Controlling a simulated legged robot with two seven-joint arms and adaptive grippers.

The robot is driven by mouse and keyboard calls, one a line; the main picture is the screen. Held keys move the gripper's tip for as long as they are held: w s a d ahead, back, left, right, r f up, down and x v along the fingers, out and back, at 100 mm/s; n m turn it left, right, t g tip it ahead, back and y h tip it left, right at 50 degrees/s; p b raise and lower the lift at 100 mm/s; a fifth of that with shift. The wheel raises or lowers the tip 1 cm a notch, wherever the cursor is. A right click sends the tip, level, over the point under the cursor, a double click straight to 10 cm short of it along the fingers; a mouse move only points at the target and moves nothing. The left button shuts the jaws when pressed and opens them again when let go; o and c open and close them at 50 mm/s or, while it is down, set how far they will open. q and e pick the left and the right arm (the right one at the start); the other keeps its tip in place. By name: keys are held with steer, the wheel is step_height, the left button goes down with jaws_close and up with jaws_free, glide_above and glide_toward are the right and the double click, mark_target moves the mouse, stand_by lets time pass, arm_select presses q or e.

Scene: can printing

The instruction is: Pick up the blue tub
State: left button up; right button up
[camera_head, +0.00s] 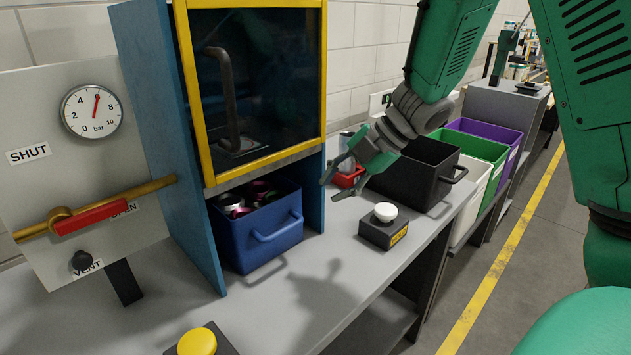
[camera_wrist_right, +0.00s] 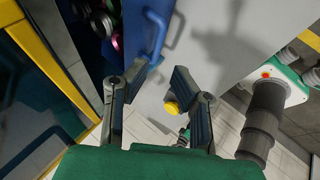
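The blue tub (camera_head: 265,245) sits on the grey bench inside the lower opening of the blue cabinet, with dark, pink and pale round items in it. It has a handle on its front wall. My right gripper (camera_head: 332,188) is above the bench to the right of the tub, apart from it. In the right wrist view, my right gripper (camera_wrist_right: 160,72) has its fingers spread with nothing between them. The tub's blue wall and handle (camera_wrist_right: 155,28) show beyond the fingertips at the top. My left gripper is not in view.
The yellow-framed dark door (camera_head: 260,85) is above the tub. A black box with a white button (camera_head: 385,212) and a black tub (camera_head: 418,170) stand to the right. A yellow button (camera_head: 197,342) is in front. The bench before the tub is clear.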

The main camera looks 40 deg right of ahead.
mark_target(292, 225)
steer(key=b+x, duration=0.1)
steer(key=x, duration=0.6)
steer(key=shift+a+f+b, duration=0.2)
steer(key=shift+b, duration=0.2)
steer(key=b+x, duration=0.1)
steer(key=x, duration=0.4)
steer(key=shift+w+a, duration=0.1)
steer(key=shift+a, duration=0.2)
steer(key=shift+w+a+f, duration=0.3)
steer(key=shift+a, duration=0.05)
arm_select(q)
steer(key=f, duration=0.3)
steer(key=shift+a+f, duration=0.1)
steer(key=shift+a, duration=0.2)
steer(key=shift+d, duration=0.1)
arm_select(e)
steer(key=shift+d+f, duration=0.1)
steer(key=shift+d, duration=0.1)
steer(key=shift+c, duration=0.4)
jaws_close()
